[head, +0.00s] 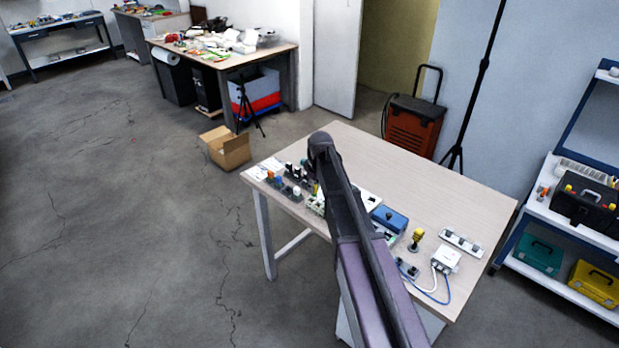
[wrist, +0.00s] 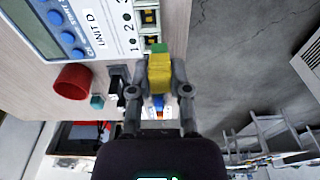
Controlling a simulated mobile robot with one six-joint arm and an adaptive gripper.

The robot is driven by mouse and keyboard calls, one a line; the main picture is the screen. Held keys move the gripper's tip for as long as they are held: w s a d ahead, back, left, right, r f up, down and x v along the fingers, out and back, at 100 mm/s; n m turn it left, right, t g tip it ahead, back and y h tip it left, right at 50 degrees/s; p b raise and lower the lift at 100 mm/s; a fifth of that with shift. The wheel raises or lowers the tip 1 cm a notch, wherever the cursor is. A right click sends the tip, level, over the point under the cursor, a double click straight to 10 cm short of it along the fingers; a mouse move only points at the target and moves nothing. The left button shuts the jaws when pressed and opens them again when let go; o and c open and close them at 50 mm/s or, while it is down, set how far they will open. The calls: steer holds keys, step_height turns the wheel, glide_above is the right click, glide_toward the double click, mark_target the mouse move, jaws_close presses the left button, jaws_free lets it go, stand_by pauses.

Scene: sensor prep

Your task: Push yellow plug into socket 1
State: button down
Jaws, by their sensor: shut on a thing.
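My gripper (wrist: 159,84) is shut on the yellow plug (wrist: 160,70) in the wrist view, one finger on each side. A green part (wrist: 156,48) shows just beyond the plug's far end; I cannot tell whether it belongs to the plug or the panel. The plug lies close to the lower end of the socket column on the white unit (wrist: 112,12), marked UNIT D with numbers 1, 2 and 3. Two dark sockets with yellowish insides (wrist: 149,18) are visible above it. In the head view my arm covers most of the unit.
A red knob (wrist: 72,81), a small teal button (wrist: 97,102) and a black part (wrist: 117,82) sit near the plug. The wooden table (head: 455,205) also bears a blue box (head: 389,219), a yellow-topped device (head: 416,236) and a white cabled box (head: 446,259). Its back right is clear.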

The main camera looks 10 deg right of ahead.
steer(key=w, duration=0.2)
steer(key=shift+w+a+r, duration=0.2)
steer(key=shift+w+r, duration=0.1)
steer(key=shift+w, duration=0.05)
steer(key=shift+f, duration=0.15)
steer(key=shift+f, duration=0.15)
steer(key=shift+f+b, duration=1.55)
steer(key=shift+b, duration=0.2)
steer(key=shift+f+b, duration=1.3)
stand_by(3.5)
steer(key=c, duration=0.5)
jaws_free()
